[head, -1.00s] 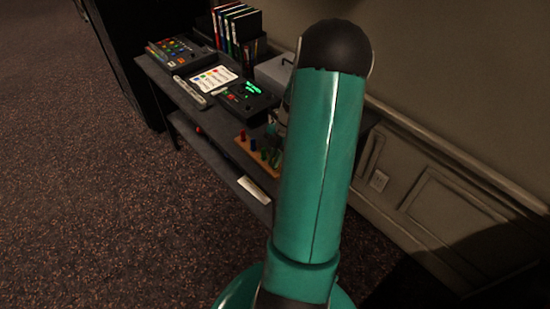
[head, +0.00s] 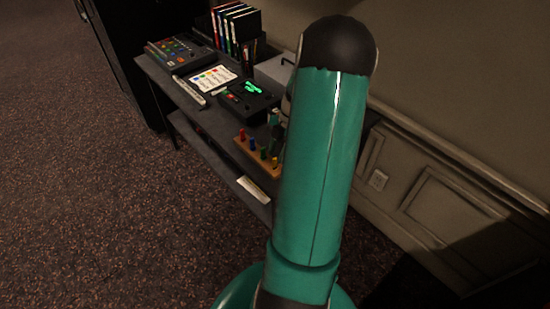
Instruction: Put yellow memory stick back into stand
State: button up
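The wooden stand (head: 243,147) sits on the near part of the dark desk. A red stick (head: 242,135), a blue stick (head: 252,144) and a green stick (head: 263,153) stand in a row in it. The yellow memory stick (head: 275,162) shows at the right end of this row, beside my arm, and looks upright in the stand; its seating is too small to tell. My gripper (head: 274,124) is just above and behind the stand, mostly hidden by my teal arm. Its fingers are too small and dark to read.
A mixer (head: 172,50), a card with coloured marks (head: 212,78) and a black device with a green display (head: 249,96) lie farther along the desk. Books (head: 236,27) stand by the wall. A pale object (head: 258,190) shows below the desk's front edge. My arm hides the desk's right end.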

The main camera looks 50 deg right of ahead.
jog(key=w+v, duration=0.1)
jog(key=v, duration=0.9)
jog(key=shift+s+r, duration=0.3)
jog(key=shift+s, duration=0.15)
jog(key=w+a+r+m+h, duration=0.25)
jog(key=a+r, duration=0.35)
jog(key=a, duration=0.4)
jog(key=w+a+r+m+h, duration=0.2)
jog(key=w+a+r+m, duration=0.25)
jog(key=a, duration=0.55)
jog(key=s+a+r+m+t, duration=0.2)
jog(key=s+a+m, duration=0.2)
jog(key=a, duration=0.6)
jog(key=s+a+r+m+t, duration=0.2)
jog(key=s+a+r+m, duration=0.1)
jog(key=a, duration=0.7)
jog(key=shift+s+a+m+t, duration=0.3)
jog(key=shift+s+a+m, duration=0.1)
jog(key=shift+s+m, duration=0.45)
jog(key=shift+d, duration=0.1)
